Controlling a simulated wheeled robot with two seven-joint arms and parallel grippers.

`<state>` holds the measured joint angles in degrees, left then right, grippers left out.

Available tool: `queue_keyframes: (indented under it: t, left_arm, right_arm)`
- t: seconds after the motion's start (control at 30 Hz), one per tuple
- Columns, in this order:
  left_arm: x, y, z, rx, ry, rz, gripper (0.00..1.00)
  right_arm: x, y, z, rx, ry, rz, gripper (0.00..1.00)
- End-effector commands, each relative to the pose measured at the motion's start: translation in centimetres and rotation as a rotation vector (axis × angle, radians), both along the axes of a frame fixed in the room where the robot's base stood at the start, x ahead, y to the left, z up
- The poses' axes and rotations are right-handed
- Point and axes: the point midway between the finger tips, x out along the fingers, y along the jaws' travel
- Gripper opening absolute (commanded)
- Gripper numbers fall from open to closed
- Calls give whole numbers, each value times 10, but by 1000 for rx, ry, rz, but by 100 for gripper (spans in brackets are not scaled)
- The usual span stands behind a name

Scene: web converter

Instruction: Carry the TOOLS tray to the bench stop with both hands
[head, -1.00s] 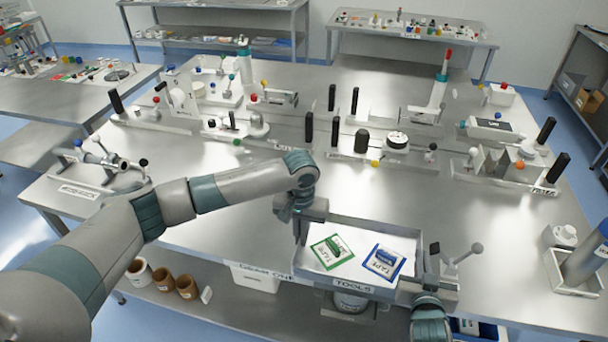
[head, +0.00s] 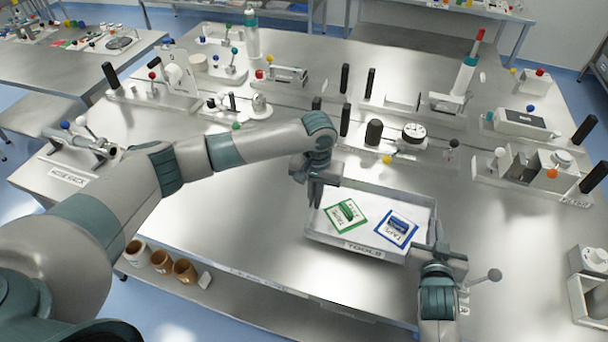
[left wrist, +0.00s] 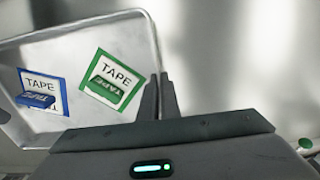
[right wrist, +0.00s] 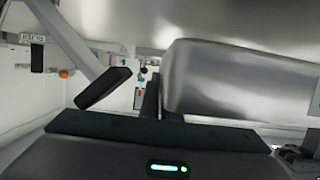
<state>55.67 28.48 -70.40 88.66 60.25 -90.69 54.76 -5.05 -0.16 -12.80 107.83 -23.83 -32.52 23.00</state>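The TOOLS tray (head: 320,232) is a shallow metal tray with a TOOLS label on its front. It holds a green TAPE card (head: 345,215) and a blue TAPE card (head: 397,228). My left gripper (head: 316,195) is shut on its left wall; in the left wrist view the fingers (left wrist: 158,98) pinch the rim. My right gripper (head: 436,246) is at its right wall; in the right wrist view the fingers (right wrist: 160,105) close around the edge of the tray wall (right wrist: 230,80). The tray is over the front of the bench (head: 270,265); I cannot tell whether it touches. I cannot identify the bench stop.
Behind the tray stand a round dial (head: 413,133), black posts and several fixtures. A hose rack (head: 80,150) is at the left, a fixture with knobs (head: 545,170) at the right. Brown cups (head: 160,262) sit on the lower shelf.

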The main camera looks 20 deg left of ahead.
Motion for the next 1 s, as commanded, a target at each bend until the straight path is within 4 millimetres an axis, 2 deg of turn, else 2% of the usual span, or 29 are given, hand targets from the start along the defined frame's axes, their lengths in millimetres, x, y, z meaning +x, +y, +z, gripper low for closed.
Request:
queue_keyframes:
  t: [0.53,1.0]
  left_arm:
    - [1,0,-1,-1,-2,1,0]
    - [1,0,-18,-1,-2,1,0]
  right_arm:
    - [0,0,-2,-1,-1,0,0]
    - [0,0,-19,-1,-2,0,0]
